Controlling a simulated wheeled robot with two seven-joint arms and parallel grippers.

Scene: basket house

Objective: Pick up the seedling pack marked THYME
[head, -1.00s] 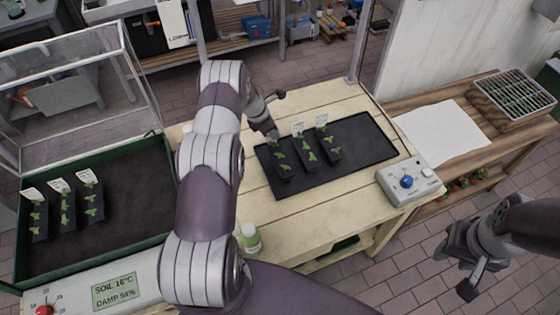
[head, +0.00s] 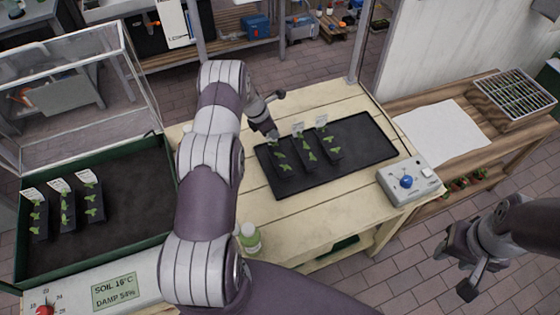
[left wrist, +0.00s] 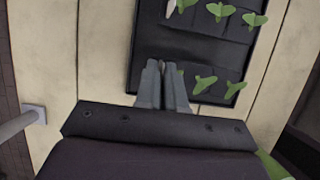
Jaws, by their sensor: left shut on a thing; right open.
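Three dark seedling packs with green sprouts stand on a black tray (head: 362,140) on the wooden table. My left gripper (head: 272,134) is at the far end of the leftmost pack (head: 284,168) and is shut on it; the pack still appears to sit on the tray. Its label is hidden by the gripper. The middle pack (head: 306,150) and right pack (head: 329,142) have white labels too small to read. In the left wrist view the fingers (left wrist: 163,85) are close together at the pack's end. My right gripper (head: 456,270) is open and empty, right of the table.
A green-edged soil bed (head: 130,205) at left holds three more labelled packs (head: 65,208). A control box with a blue knob (head: 407,182) stands right of the tray. A small green bottle (head: 250,238) stands at the table's near edge. A white sheet (head: 440,130) lies on the right bench.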

